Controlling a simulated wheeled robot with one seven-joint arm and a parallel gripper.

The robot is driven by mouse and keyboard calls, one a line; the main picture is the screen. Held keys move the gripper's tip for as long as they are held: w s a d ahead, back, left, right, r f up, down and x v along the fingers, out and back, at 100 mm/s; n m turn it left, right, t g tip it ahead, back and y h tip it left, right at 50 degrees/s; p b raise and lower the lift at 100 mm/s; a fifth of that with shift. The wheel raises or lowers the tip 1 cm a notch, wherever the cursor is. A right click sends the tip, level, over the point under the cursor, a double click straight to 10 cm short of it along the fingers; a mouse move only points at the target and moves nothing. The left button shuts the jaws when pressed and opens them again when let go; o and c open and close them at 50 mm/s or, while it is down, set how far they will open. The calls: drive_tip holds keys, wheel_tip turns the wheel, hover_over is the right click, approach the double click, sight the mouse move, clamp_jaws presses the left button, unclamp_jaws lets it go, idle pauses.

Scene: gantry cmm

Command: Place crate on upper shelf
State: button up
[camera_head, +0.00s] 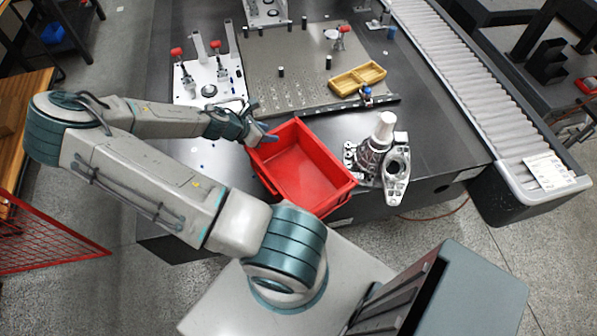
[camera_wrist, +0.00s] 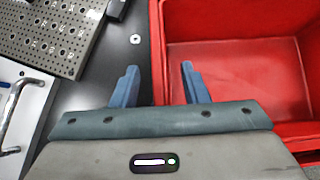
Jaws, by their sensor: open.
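A red open-topped crate (camera_head: 308,174) sits on the dark table near its front edge, and it looks empty. My gripper (camera_head: 262,133) is at the crate's far left corner. In the wrist view my gripper (camera_wrist: 158,82) has its two blue fingers spread apart. The crate's wall (camera_wrist: 158,45) lies between the fingers in that picture, with the right finger over the crate's inside and the left one outside. I cannot tell whether either finger touches the wall. No upper shelf can be made out in these views.
Metal machined parts (camera_head: 385,160) stand close to the crate's right side. Behind it are a perforated plate (camera_head: 290,70), a yellow tray (camera_head: 345,84) and a white clamp fixture (camera_head: 205,75). A roller conveyor (camera_head: 465,75) runs along the right. A red mesh panel (camera_head: 40,235) stands at left.

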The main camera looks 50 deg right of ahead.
drive_tip(key=shift+x, duration=1.35)
clamp_jaws()
drive_tip(key=shift+r, duration=0.15)
